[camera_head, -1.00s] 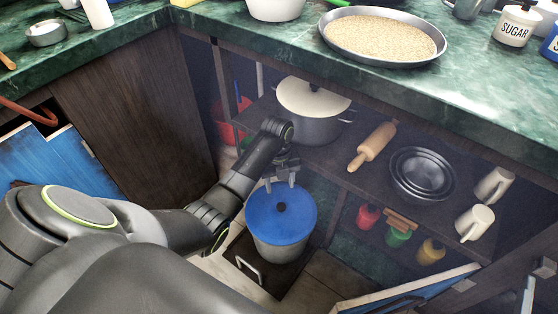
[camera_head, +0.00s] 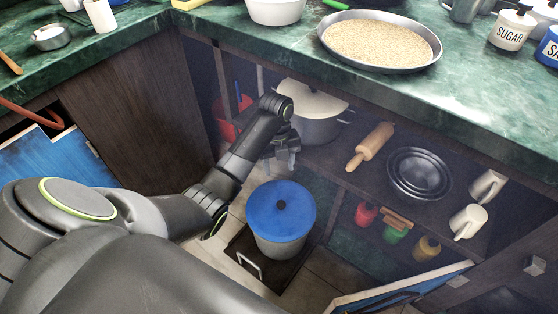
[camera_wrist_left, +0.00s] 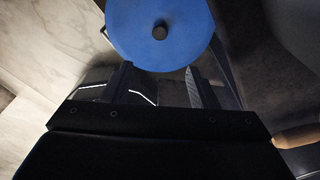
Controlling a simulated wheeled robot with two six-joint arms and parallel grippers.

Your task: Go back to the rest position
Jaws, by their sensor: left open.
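My left gripper (camera_head: 281,166) is open and empty in the head view. It hangs inside the open cabinet, above and behind a pot with a blue lid, apart from it. The pot (camera_head: 279,243) stands upright on a dark pull-out tray (camera_head: 243,262), with its blue lid (camera_head: 262,207) on. In the left wrist view the open fingers (camera_wrist_left: 160,85) point toward the blue lid (camera_wrist_left: 130,30) and its dark knob, with nothing between them. My right gripper is in neither view.
The shelf (camera_head: 340,165) beside my gripper holds a cream-lidded pot (camera_head: 318,128), a rolling pin (camera_head: 371,148), dark pans (camera_head: 419,174) and two mugs. The green counter edge (camera_head: 440,105) overhangs it. A blue cabinet door (camera_head: 405,289) stands open at lower right.

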